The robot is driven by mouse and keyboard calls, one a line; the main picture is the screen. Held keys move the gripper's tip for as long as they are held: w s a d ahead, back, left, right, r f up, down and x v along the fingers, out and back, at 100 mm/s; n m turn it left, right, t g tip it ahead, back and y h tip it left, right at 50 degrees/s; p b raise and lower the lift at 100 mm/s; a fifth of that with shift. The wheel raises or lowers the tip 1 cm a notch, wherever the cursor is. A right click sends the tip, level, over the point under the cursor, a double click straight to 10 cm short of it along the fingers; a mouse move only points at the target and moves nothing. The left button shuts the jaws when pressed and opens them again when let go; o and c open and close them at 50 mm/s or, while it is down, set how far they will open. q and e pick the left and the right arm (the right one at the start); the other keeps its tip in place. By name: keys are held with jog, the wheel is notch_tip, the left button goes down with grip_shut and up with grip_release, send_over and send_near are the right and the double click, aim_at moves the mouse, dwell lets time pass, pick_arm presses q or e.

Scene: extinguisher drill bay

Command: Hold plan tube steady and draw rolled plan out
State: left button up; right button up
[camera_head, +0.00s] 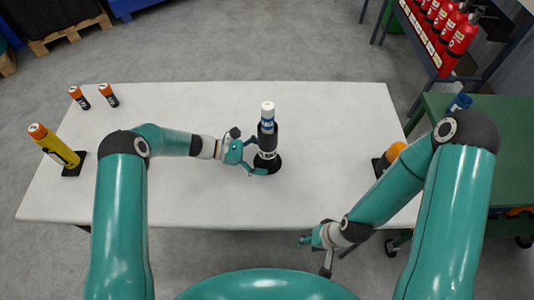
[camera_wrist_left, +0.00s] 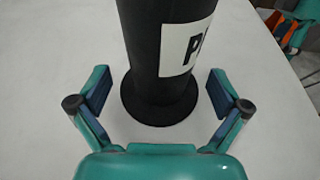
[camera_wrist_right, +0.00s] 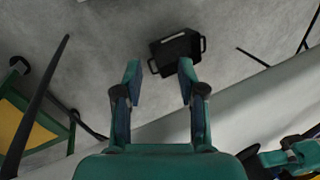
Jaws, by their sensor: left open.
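The black plan tube (camera_head: 266,140) stands upright on the white table, with a pale label on its side and a wider round foot. The rolled plan (camera_head: 267,112), white with a blue band, sticks up out of its top. My left gripper (camera_head: 258,158) is open at the tube's left side; in the left wrist view (camera_wrist_left: 158,95) its fingers stand on either side of the tube, with gaps showing. The tube's lower part fills the middle of that view (camera_wrist_left: 150,60). My right gripper (camera_head: 315,250) hangs off the table's front edge, open and empty in the right wrist view (camera_wrist_right: 160,85).
A yellow cylinder with an orange cap (camera_head: 58,147) stands at the table's left, with two small orange-capped cylinders (camera_head: 93,97) behind it. An orange-topped object (camera_head: 394,153) stands at the right, partly behind my right arm. Red extinguishers (camera_head: 458,42) fill a rack at back right.

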pick_arm(q)
jog(key=shift+d, duration=0.1)
jog(key=c, duration=1.2)
